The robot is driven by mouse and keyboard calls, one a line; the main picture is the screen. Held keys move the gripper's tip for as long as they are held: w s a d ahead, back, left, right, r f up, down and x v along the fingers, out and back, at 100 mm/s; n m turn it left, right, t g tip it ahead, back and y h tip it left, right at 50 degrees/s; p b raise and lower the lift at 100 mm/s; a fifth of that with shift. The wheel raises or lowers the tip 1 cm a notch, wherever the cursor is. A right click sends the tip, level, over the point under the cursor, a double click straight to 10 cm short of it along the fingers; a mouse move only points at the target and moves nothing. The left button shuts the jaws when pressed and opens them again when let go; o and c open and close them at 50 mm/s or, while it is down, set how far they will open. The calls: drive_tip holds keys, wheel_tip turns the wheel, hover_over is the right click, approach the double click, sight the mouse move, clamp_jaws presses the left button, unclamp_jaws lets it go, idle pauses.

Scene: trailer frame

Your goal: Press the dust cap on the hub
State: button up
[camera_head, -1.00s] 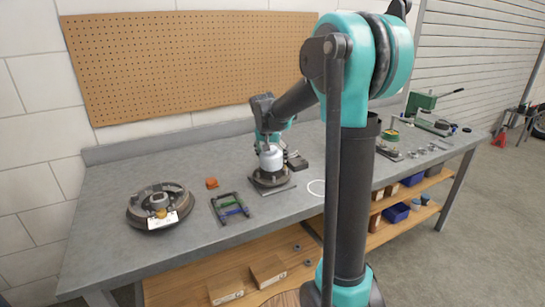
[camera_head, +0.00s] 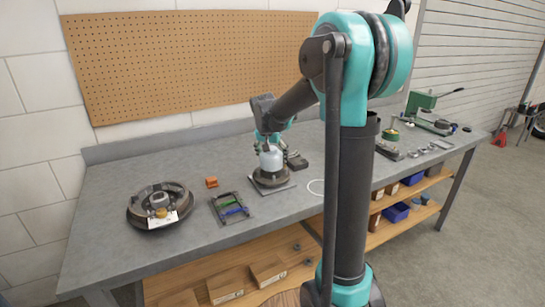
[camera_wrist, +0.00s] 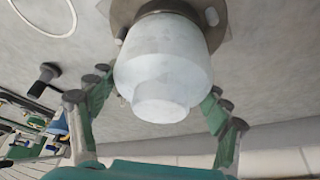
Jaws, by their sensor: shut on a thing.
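The hub (camera_head: 268,179) is a dark round part on a flat plate on the bench. It shows partly at the top of the wrist view (camera_wrist: 145,12). A white stepped cylinder (camera_wrist: 165,65) stands over the hub, roughly upright; it also shows in the head view (camera_head: 271,159). My gripper (camera_wrist: 160,95) is shut on this cylinder, with a green-and-grey finger on either side. In the head view my gripper (camera_head: 270,146) is above the hub. The cylinder hides the hub's centre, and I cannot make out a dust cap under it.
A brake drum assembly (camera_head: 160,204) with a white tag lies at the left. A small orange block (camera_head: 211,182) and a dark tray with green and blue parts (camera_head: 232,207) lie between. A white ring (camera_head: 316,187) is right of the hub. A green press (camera_head: 421,103) stands farther right.

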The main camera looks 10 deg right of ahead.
idle(0.4)
drive_tip(key=o, duration=1.2)
drive_tip(key=shift+r, duration=3.5)
clamp_jaws()
drive_tip(key=shift+f, duration=0.2)
